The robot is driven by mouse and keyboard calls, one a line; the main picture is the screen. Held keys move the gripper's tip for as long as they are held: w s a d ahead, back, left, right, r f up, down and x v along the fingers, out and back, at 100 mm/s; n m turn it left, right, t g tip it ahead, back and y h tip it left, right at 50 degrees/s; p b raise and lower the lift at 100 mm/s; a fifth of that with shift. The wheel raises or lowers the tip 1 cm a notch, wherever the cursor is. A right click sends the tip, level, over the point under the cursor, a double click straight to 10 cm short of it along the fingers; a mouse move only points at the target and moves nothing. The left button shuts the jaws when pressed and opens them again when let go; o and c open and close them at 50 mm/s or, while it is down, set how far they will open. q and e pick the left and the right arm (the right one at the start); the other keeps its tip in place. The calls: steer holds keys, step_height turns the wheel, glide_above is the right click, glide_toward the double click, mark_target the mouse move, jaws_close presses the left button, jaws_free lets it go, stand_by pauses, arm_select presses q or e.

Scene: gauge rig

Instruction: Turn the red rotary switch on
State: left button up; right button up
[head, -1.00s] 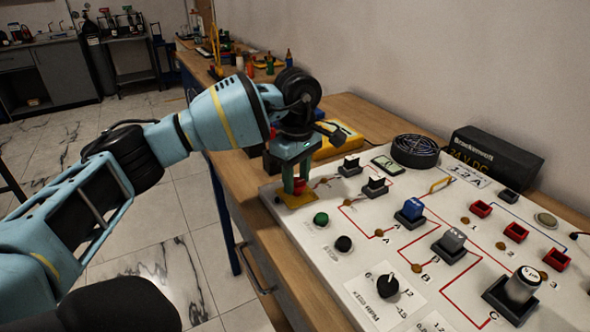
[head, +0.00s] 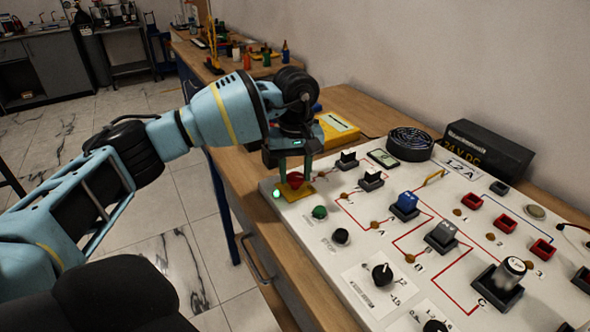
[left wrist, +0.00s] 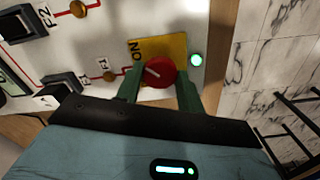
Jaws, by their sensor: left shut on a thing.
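My right gripper is not in view.
The white panel (head: 330,262) carries green and black knobs, black rocker switches (head: 371,180), red sockets and a fan (head: 409,144). A black 24 V DC box (head: 487,150) and a yellow meter (head: 337,130) stand behind. Open floor lies to the left.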

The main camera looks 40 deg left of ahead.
mark_target(296, 176)
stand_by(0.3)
arm_select(q)
steer(key=o, duration=1)
steer(key=shift+r, duration=3.95)
